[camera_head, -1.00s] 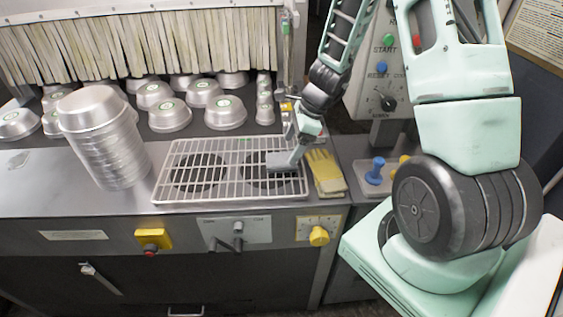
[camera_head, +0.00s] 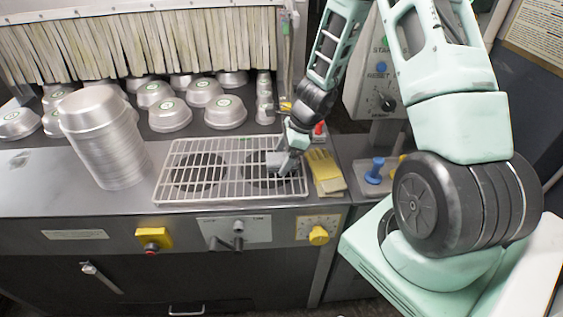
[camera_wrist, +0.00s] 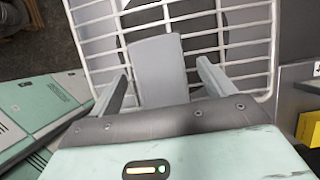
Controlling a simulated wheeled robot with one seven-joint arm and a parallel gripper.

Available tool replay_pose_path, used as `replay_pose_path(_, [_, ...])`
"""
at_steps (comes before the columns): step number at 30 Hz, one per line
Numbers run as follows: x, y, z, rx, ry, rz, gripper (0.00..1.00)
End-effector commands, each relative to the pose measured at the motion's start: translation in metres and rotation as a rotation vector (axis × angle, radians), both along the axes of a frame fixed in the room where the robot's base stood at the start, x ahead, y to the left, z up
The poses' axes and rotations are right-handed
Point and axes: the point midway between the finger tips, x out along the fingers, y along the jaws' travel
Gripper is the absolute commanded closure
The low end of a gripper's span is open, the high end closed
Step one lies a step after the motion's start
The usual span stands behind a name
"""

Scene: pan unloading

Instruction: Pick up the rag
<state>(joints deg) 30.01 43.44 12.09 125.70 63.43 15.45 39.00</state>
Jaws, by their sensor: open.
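The rag looks like a flat grey piece (camera_head: 274,160) at the right end of the white wire rack (camera_head: 218,197). In the wrist view the grey rag (camera_wrist: 158,62) shows between my two fingers, with its far end reaching past them over the rack bars. My gripper (camera_head: 288,166) is over the rack's right end, pointing down. In the wrist view its fingers (camera_wrist: 162,78) are spread, one on each side of the rag, with gaps on both sides. The rag's near end is hidden behind my gripper's body.
Yellow gloves (camera_head: 325,170) lie just right of the rack. A tall stack of metal pans (camera_head: 105,145) stands to its left. Upturned pans (camera_head: 170,115) fill the area behind. A control box (camera_head: 378,90) stands at the back right, with a blue knob (camera_head: 376,170) below it.

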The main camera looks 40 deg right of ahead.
Motion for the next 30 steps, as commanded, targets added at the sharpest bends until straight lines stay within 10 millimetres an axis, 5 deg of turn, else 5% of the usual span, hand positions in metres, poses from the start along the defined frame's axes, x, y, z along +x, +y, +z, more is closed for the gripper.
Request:
replay_pose_path(16, [0.0, -0.0001, -0.0037, 0.0, 0.0, 0.0, 0.18])
replay_pose_path(22, [-0.0001, -0.0001, -0.0036, 0.0, 0.0, 0.0, 0.67])
replay_pose_path(30, [0.0, 0.0, -0.0031, 0.0, 0.0, 0.0, 0.67])
